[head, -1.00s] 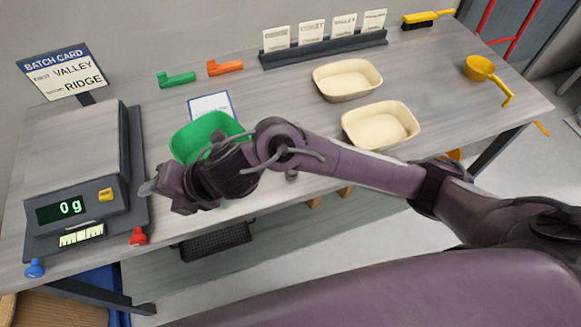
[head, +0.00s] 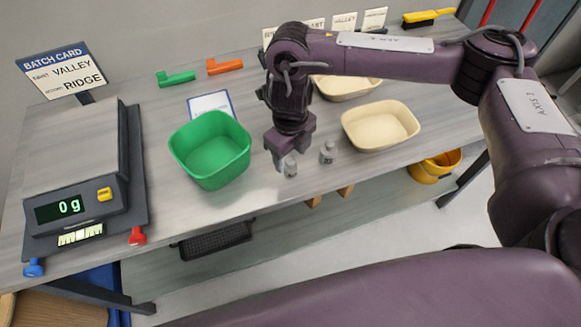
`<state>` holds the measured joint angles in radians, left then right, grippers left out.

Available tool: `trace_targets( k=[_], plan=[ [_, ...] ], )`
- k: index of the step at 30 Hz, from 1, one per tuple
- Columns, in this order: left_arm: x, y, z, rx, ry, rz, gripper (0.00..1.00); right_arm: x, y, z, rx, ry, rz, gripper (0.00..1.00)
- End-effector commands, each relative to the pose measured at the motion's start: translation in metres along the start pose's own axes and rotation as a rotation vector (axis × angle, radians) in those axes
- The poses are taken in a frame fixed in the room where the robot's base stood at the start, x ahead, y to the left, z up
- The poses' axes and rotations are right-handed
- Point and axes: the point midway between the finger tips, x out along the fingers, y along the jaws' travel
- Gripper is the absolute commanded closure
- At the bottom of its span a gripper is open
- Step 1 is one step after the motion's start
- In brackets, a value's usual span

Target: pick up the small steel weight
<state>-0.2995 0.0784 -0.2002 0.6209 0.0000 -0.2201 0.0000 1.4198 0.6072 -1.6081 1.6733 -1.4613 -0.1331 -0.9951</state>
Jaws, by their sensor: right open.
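Two small grey steel weights stand on the bench right of the green bin. The left one (head: 291,170) looks the smaller, and the other weight (head: 327,153) stands just to its right, a little farther back. My right gripper (head: 286,160) points down right at the left weight, with its jaws open. One fingertip shows on the weight's left side; the far finger is partly hidden. I cannot tell whether the fingers touch the weight. My left gripper is out of view.
The green bin (head: 211,150) stands close to the left of my right gripper. Cream trays (head: 381,126) lie to the right and behind. A scale (head: 72,170) reading 0 g stands at the left. The bench's front edge is near the weights.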

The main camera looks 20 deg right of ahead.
Motion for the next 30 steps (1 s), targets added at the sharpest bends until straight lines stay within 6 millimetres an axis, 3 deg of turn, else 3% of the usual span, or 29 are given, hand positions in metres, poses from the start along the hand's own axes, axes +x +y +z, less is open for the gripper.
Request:
trace_targets(
  k=[9, 20, 30],
  plan=[
    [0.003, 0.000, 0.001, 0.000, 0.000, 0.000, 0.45, 0.042, -0.001, 0.001, 0.002, 0.001, 0.004, 0.44],
    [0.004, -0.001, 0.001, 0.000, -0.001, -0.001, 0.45, 0.049, -0.001, 0.002, 0.000, -0.003, 0.000, 0.44],
    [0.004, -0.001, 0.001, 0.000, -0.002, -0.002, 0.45, 0.049, -0.001, 0.002, 0.000, -0.003, 0.000, 0.89]
  ],
)
